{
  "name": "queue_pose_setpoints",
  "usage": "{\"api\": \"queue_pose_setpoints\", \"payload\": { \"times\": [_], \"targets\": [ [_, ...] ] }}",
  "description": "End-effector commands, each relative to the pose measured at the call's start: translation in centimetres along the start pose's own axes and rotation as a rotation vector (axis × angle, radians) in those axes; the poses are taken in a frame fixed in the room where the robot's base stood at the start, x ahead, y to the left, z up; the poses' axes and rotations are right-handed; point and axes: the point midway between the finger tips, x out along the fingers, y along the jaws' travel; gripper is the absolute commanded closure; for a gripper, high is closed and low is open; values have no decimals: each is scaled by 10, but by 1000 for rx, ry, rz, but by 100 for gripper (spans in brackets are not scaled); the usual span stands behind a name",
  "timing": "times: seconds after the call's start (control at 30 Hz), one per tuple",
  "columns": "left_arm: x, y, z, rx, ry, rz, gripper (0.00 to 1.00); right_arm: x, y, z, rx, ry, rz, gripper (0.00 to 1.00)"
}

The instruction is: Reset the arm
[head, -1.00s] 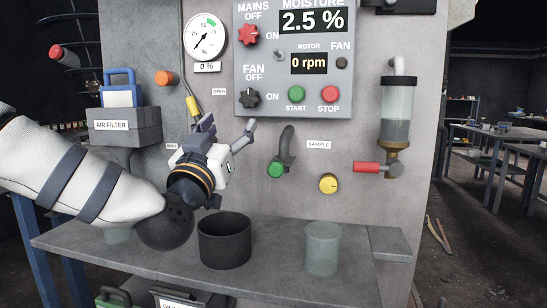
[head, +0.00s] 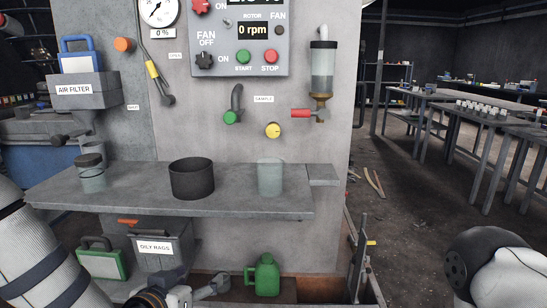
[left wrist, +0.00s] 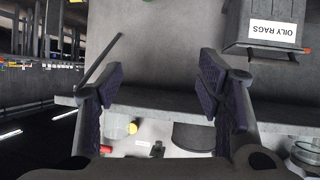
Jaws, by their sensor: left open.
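My left arm comes in at the lower left of the head view. My left gripper (head: 203,290) is low, at the bottom edge, in front of the space under the shelf (head: 130,190). In the left wrist view its two dark-padded fingers (left wrist: 162,82) stand wide apart with nothing between them. Part of my right arm (head: 500,270) shows at the lower right of the head view; its gripper is out of the picture.
On the shelf stand a lidded clear jar (head: 92,178), a dark pot (head: 192,180) and a clear beaker (head: 270,178). Below are an oily rags bin (head: 160,247), a green can (head: 265,276) and a green case (head: 102,262). Open floor (head: 400,210) lies to the right.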

Motion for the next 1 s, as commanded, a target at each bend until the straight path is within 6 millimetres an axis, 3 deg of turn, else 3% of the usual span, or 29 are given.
{"api": "queue_pose_setpoints", "payload": {
  "times": [0.03, 0.13, 0.2, 0.3, 0.4, 0.5, 0.6, 1.0],
  "targets": [
    [-7, 1, 50, -12, -122, 5, 39, 0, 0, 0, 0, 0, 0, 60],
    [-37, 0, 146, -51, -376, -3, 39, 0, 0, 0, 0, 0, 0, 60],
    [-69, -1, 208, -77, -555, -19, 39, 0, 0, 0, 0, 1, 0, 60],
    [-130, -6, 284, -112, -809, -62, 39, 0, 0, 0, 0, 1, 0, 60],
    [-192, -12, 335, -137, -1021, -115, 39, 0, 0, 0, 0, 1, 0, 60],
    [-239, -17, 363, -150, -1166, -163, 39, 0, 0, 0, 0, 1, 0, 60],
    [-264, -19, 374, -156, -1240, -191, 39, 0, 0, 0, 0, 1, 0, 60],
    [-269, -20, 376, -159, -1253, -197, 39, 0, 0, 0, 0, 1, 0, 60]
  ]
}}
